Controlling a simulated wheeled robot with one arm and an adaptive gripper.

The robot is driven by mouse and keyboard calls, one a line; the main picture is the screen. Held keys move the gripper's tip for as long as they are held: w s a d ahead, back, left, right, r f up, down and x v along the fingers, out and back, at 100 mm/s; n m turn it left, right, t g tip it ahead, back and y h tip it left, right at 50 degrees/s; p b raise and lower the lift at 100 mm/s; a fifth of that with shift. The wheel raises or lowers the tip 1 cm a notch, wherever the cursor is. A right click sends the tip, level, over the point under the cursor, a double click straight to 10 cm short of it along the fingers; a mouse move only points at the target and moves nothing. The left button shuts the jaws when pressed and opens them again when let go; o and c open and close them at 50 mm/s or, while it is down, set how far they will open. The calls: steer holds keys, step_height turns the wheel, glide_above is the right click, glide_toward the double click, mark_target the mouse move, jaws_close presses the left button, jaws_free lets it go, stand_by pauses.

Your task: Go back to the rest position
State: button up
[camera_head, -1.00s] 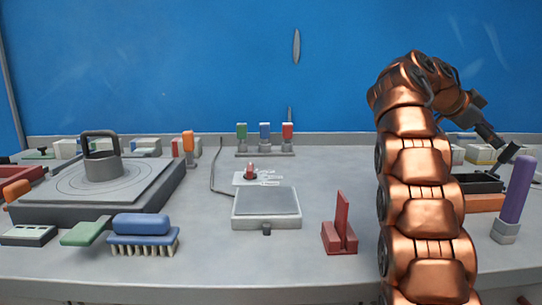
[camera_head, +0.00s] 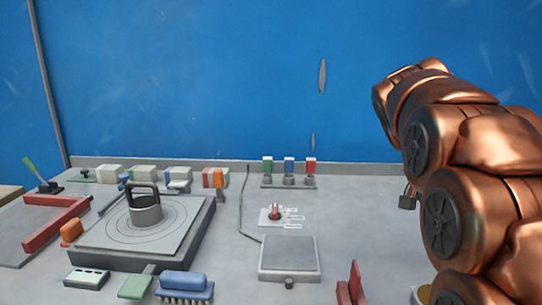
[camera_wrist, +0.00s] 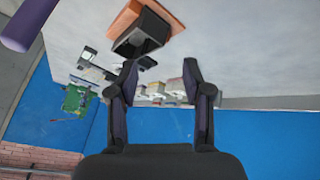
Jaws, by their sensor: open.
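My gripper (camera_wrist: 160,88) shows in the wrist view with its two dark fingers apart and nothing between them. In the head view my copper arm fills the right side, raised over the bench, and hides the gripper itself. In the wrist view the bench and blue wall appear upside down beyond the fingers. A black open box on an orange base (camera_wrist: 143,35) lies beyond the fingertips, apart from them. A purple cylinder (camera_wrist: 30,22) is at the top left of that view.
A grey turntable plate with a handled weight (camera_head: 145,212) stands at left. A flat grey scale (camera_head: 289,255) sits mid-bench. A blue brush (camera_head: 184,286) and a red upright bracket (camera_head: 353,287) are at the front edge. Three coloured blocks (camera_head: 289,167) stand at the back. A blue wall (camera_head: 200,80) closes the rear.

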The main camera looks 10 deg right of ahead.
steer(key=s+a+f+n+g+y+p, duration=0.2)
steer(key=s+a+n+y+p, duration=0.4)
steer(key=s+a+n+p, duration=0.5)
steer(key=s+a+p, duration=0.6)
steer(key=s+a, duration=0.8)
steer(key=s, duration=0.1)
steer(key=shift+a+f+y, duration=0.2)
steer(key=shift+a+y, duration=0.05)
steer(key=shift+y, duration=0.05)
steer(key=shift+c, duration=0.8)
steer(key=shift+d, duration=0.1)
